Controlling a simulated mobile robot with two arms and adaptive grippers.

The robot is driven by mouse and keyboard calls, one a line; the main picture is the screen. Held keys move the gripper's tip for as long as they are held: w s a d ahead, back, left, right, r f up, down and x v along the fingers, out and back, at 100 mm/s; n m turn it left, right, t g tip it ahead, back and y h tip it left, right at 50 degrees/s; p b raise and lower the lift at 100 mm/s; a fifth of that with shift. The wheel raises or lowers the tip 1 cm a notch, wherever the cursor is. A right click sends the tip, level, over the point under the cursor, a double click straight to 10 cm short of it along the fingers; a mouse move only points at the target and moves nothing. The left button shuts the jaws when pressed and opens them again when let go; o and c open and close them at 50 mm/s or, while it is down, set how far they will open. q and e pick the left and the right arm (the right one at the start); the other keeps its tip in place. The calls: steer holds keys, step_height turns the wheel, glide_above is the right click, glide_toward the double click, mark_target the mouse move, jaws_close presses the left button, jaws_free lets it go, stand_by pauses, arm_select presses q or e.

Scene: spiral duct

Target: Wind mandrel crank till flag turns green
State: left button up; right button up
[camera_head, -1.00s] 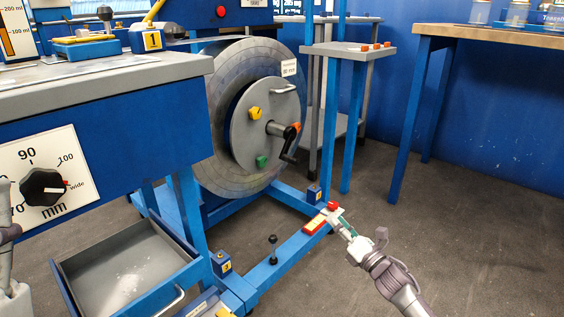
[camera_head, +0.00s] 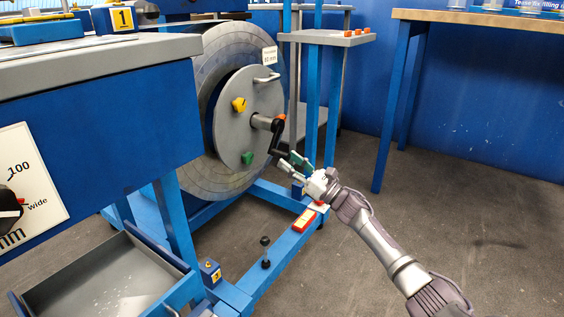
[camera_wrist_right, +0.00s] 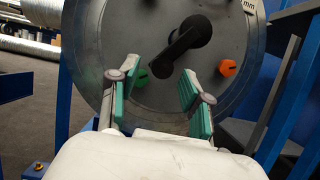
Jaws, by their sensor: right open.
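The mandrel is a large grey disc (camera_head: 215,125) with a smaller face plate (camera_head: 232,128) standing out from it. A black crank (camera_head: 276,138) on a grey shaft (camera_head: 261,122) hangs downward from the plate's middle. In the right wrist view the crank (camera_wrist_right: 180,50) slants down and left from its hub. My right gripper (camera_head: 292,161) is open just below and right of the crank. In the wrist view the crank's lower end appears between the green-padded fingers (camera_wrist_right: 160,76); contact cannot be told. My left gripper is out of view. I cannot tell which part is the flag.
The plate carries yellow (camera_head: 239,104), green (camera_head: 248,158) and orange (camera_head: 281,116) knobs. A blue floor rail (camera_head: 270,255) bears a small black lever (camera_head: 265,250). A grey tray (camera_head: 110,275) is at lower left. A small post-mounted shelf (camera_head: 325,38) stands behind. Floor at right is clear.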

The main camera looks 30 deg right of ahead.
mark_target(282, 156)
steer(key=shift+b+x, duration=0.35)
steer(key=shift+x, duration=1.4)
jaws_close()
